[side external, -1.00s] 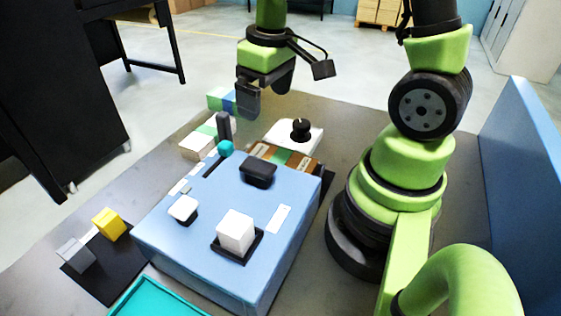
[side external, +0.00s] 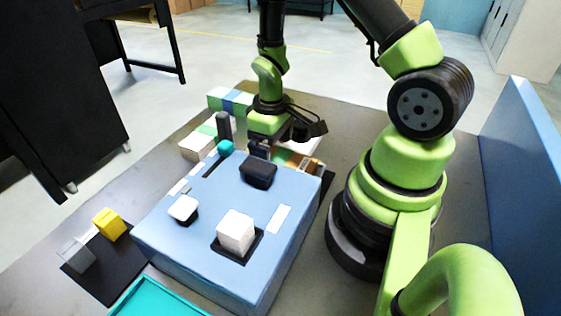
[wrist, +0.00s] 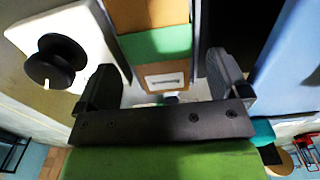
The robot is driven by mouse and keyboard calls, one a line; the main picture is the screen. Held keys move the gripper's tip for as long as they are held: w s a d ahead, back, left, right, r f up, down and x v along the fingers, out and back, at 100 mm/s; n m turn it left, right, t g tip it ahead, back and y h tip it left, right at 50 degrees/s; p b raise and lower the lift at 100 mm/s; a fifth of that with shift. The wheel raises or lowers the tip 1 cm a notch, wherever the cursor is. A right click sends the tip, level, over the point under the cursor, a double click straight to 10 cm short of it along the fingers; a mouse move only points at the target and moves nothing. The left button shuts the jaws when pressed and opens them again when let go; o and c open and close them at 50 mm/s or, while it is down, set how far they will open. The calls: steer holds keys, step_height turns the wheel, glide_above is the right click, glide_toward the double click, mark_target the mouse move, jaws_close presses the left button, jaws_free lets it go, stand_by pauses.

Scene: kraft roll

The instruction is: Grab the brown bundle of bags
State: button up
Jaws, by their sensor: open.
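The brown bundle of bags (wrist: 153,15), with a green band across it and a white label on its near brown part, lies between my fingers in the wrist view. My gripper (side external: 262,150) is low over the bundle, pointing down. In the wrist view my gripper (wrist: 160,65) is open, with one finger on each side of the bundle. I cannot tell whether the fingers touch it.
A white block with a black knob (wrist: 57,62) stands close beside the left finger. The blue box (side external: 190,262) is close in front and carries a black block (side external: 258,172), a white cube (side external: 236,230) and a teal knob (side external: 225,147). Striped blocks (side external: 228,98) stand behind.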

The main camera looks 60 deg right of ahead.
steer(key=shift+f, duration=0.95)
steer(key=c, duration=1.1)
steer(key=shift+c, duration=0.2)
steer(key=shift+r, duration=0.15)
